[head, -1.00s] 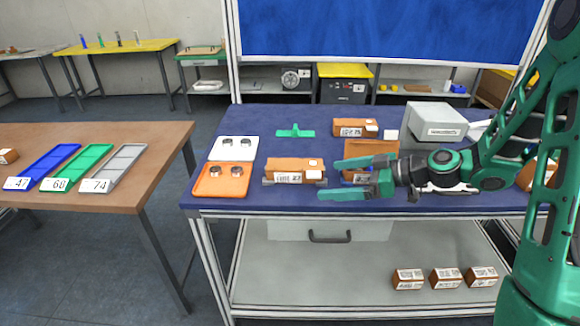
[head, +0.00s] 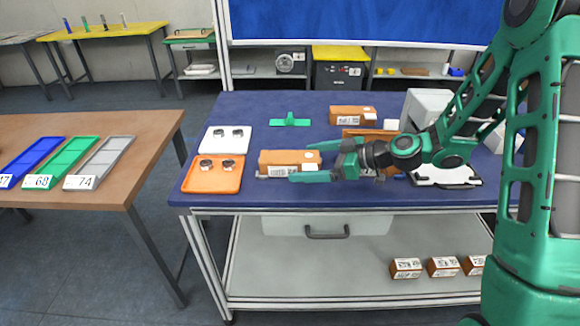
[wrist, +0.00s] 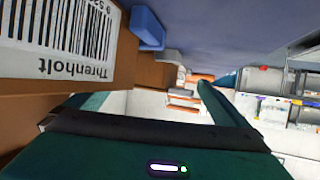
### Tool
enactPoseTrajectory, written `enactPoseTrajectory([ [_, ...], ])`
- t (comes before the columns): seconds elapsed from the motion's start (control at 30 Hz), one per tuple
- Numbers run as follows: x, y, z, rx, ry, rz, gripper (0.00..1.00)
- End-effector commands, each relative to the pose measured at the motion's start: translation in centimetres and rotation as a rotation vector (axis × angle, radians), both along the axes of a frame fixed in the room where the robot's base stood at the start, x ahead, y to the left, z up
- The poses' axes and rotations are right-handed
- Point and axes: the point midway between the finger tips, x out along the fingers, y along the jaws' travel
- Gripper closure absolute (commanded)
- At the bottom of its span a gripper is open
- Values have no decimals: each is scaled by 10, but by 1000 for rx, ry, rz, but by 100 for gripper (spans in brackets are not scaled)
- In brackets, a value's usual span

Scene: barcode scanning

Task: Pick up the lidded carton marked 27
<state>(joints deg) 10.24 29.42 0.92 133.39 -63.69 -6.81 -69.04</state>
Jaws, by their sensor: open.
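A brown carton (head: 287,158) with a white label sits on the blue bench top, right of the orange tray. Its number is too small to read surely. My gripper (head: 308,161) is open and empty at the carton's right end, one finger on the far side and one on the near side in the picture. I cannot tell whether they touch it. The wrist view shows a brown carton (wrist: 105,75) close at the left, with an upside-down barcode label reading "Threnholt"; I cannot tell which carton it is. Another labelled carton (head: 353,113) stands at the back.
An orange tray (head: 210,188) and a white tray (head: 214,145) hold small dark items. A green piece (head: 290,121) lies behind. A grey device (head: 425,105) stands at the right. Several cartons rest on the lower shelf (head: 300,283). A brown table (head: 120,185) is at the left.

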Motion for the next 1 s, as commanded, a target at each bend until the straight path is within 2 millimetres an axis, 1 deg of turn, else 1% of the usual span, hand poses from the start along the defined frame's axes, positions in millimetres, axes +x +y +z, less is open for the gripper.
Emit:
enactPoseTrajectory([
  [0.03, 3, 8, -2, 1, -1, 4, 0],
  [0.1, 7, 17, -6, 2, 2, 6, 0],
  [0.23, 13, 30, -12, 0, 1, 4, 0],
  [0.37, 16, 34, -14, 1, 1, 1, 0],
  [0.57, 17, 35, -14, 1, 1, 1, 0],
  [0.67, 17, 34, -14, 1, 1, 1, 21],
  [0.7, 17, 34, -14, 1, 1, 1, 31],
  [0.73, 17, 34, -14, 1, 1, 1, 38],
  [0.77, 17, 34, -14, 1, 1, 1, 41],
  [1.0, 17, 34, -14, 1, 0, 1, 41],
])
